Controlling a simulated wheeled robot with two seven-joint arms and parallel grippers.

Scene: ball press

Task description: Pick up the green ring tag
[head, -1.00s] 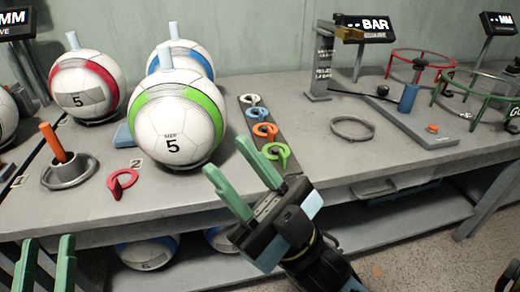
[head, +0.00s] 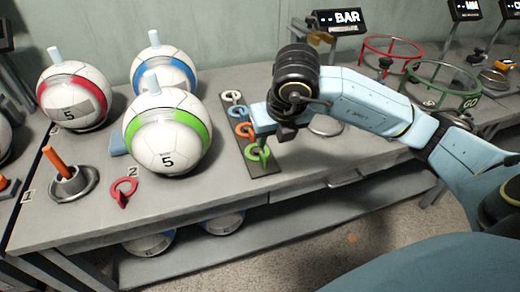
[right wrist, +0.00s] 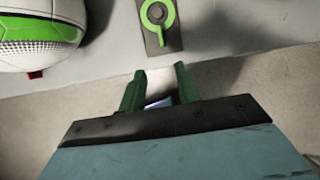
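The green ring tag (head: 254,153) lies at the near end of a dark strip on the bench, below the orange, blue and white tags. In the right wrist view the green ring tag (right wrist: 158,14) is at the top, beyond the fingertips and a little above the gap between them. My right gripper (right wrist: 160,72) is open, with its two green fingers apart and nothing between them. In the head view my right wrist hangs over the strip from the right, and the fingers are mostly hidden there. My left gripper is out of view.
A ball with a green band (head: 166,133) stands just left of the strip. A red tag (head: 124,190) and an orange peg (head: 60,149) are farther left. A red hoop (head: 392,48) and a green hoop (head: 440,82) stand at the right. The bench front edge is close by.

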